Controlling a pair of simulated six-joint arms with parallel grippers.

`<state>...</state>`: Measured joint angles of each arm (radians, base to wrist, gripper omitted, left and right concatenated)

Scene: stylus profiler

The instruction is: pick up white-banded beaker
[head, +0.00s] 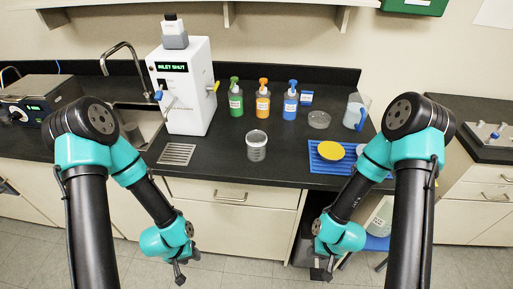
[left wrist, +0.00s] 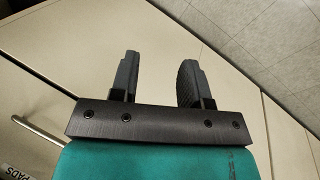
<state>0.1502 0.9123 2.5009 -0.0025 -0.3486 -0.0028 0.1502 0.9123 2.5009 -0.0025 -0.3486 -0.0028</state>
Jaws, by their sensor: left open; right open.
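A clear beaker with a white band (head: 257,145) stands upright on the black bench near its front edge, in the middle of the head view. My left gripper (head: 181,274) hangs below the bench front, left of and lower than the beaker. It is open and empty; in the left wrist view its two dark fingers (left wrist: 155,75) are apart with only cabinet fronts and floor beyond. My right gripper (head: 322,272) hangs low in front of the bench, right of the beaker; it is open. The beaker is not in the left wrist view.
A white instrument (head: 187,85) reading "INLET SHUT" stands left of the beaker. Green (head: 235,98), orange (head: 263,99) and blue (head: 290,101) bottles stand behind it. A blue rack (head: 318,163) with a yellow disc (head: 331,150) is at right. A metal grate (head: 177,153) lies left. The bench around the beaker is clear.

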